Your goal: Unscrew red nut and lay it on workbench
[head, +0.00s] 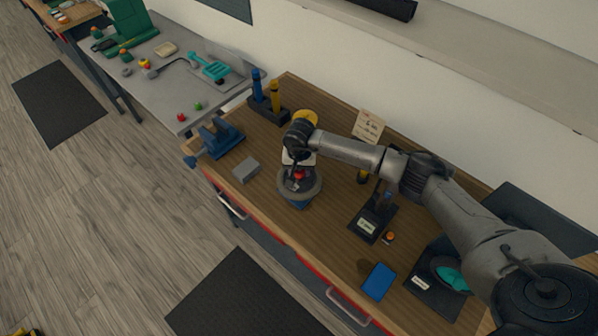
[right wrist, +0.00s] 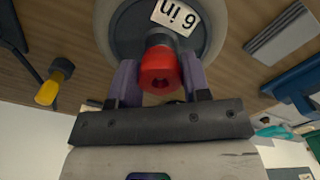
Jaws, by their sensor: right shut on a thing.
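The red nut (right wrist: 160,70) sits at the centre of a round grey wheel (right wrist: 118,42), which bears a white label reading "6 in". In the head view the red nut (head: 299,175) shows small, on top of the wheel (head: 314,190) above a blue base on the wooden workbench (head: 335,215). My right gripper (right wrist: 158,85) is shut on the red nut, with one purple finger on each side of it. In the head view my right gripper (head: 297,168) points down at the nut, its fingers partly hidden. My left gripper is not in view.
A grey block (head: 246,170) and a blue vise (head: 220,137) stand left of the wheel. A black device with a display (head: 368,222) and a blue box (head: 378,281) stand to the right. Bare wood lies in front of the wheel.

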